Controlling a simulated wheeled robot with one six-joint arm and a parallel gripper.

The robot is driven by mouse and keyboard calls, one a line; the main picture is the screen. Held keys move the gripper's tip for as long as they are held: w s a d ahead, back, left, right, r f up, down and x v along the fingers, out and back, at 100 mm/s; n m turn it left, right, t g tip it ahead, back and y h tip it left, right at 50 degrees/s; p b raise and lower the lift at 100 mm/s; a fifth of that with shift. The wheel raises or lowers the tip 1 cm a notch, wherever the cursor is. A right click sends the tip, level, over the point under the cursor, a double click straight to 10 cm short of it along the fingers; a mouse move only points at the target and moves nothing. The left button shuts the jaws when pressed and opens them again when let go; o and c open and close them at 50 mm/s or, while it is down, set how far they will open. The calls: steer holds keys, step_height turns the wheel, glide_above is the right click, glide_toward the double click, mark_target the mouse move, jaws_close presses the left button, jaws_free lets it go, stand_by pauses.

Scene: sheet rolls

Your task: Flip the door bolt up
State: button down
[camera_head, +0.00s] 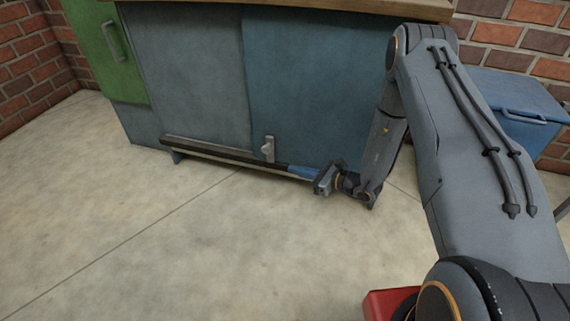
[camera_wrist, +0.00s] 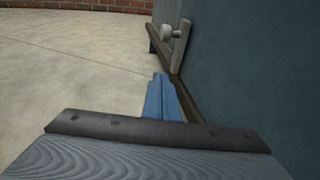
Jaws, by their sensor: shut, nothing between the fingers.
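The door bolt (camera_head: 268,148) is a small grey metal piece with a knob, low on the blue-grey cabinet doors, standing just above the dark bottom rail. It also shows at the top of the wrist view (camera_wrist: 181,40), with its round knob facing left. My gripper (camera_head: 291,170) is low beside the cabinet front, to the right of the bolt, with its blue fingers pointing left toward it. In the wrist view the blue fingers (camera_wrist: 160,98) are together and empty, with a gap between their tips and the bolt.
The cabinet's dark bottom rail (camera_head: 215,151) runs along the floor edge beside my fingers. A green door (camera_head: 105,50) with a handle is at the left. A blue box (camera_head: 515,105) stands at the right by the brick wall. The concrete floor (camera_head: 180,240) in front is clear.

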steer(key=shift+p+v, duration=0.35)
steer(key=shift+v, duration=1.1)
